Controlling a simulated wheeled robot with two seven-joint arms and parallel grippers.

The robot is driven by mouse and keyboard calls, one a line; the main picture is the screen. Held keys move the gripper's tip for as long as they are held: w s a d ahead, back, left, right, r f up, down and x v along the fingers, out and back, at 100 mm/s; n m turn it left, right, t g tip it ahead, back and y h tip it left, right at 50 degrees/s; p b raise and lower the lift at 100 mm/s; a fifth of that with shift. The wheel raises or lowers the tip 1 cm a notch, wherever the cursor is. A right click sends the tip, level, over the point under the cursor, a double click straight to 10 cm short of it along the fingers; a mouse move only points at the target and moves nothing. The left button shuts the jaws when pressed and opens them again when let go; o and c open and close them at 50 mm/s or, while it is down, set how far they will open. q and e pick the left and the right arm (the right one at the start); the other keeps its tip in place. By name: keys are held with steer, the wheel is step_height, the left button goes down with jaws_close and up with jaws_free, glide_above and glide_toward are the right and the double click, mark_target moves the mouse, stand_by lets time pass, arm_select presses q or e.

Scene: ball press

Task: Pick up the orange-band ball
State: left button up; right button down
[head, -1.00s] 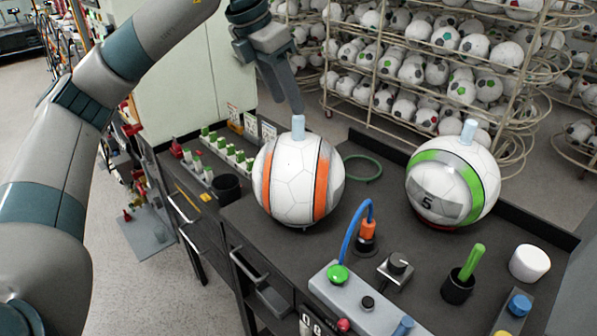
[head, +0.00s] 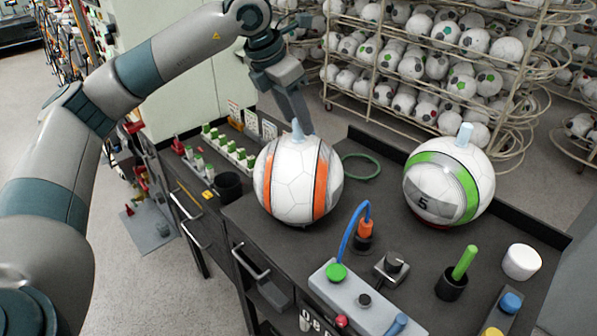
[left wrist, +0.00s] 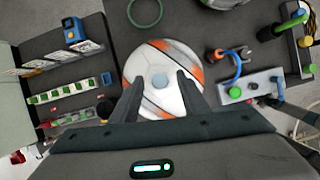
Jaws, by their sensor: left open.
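The orange-band ball (head: 285,189) is white with orange and black bands and sits on the dark workbench, with a pale blue peg (head: 297,131) standing out of its top. My left gripper (head: 304,128) is open just above the ball, its fingers pointing down at the peg. In the left wrist view the ball (left wrist: 156,62) lies below the open fingers (left wrist: 160,85), and the peg top (left wrist: 160,81) shows between them. I cannot tell whether a finger touches the peg. My right gripper is not in view.
A green-band ball (head: 436,203) with its own peg stands to the right. In front are a grey control box (head: 355,300) with a blue cable, a knob (head: 391,267), a cup with a green stick (head: 452,285) and a white cylinder (head: 521,262). A green ring (head: 372,178) lies behind.

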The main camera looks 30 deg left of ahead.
arm_select(q)
steer(key=shift+x, duration=1)
jaws_close()
stand_by(0.9)
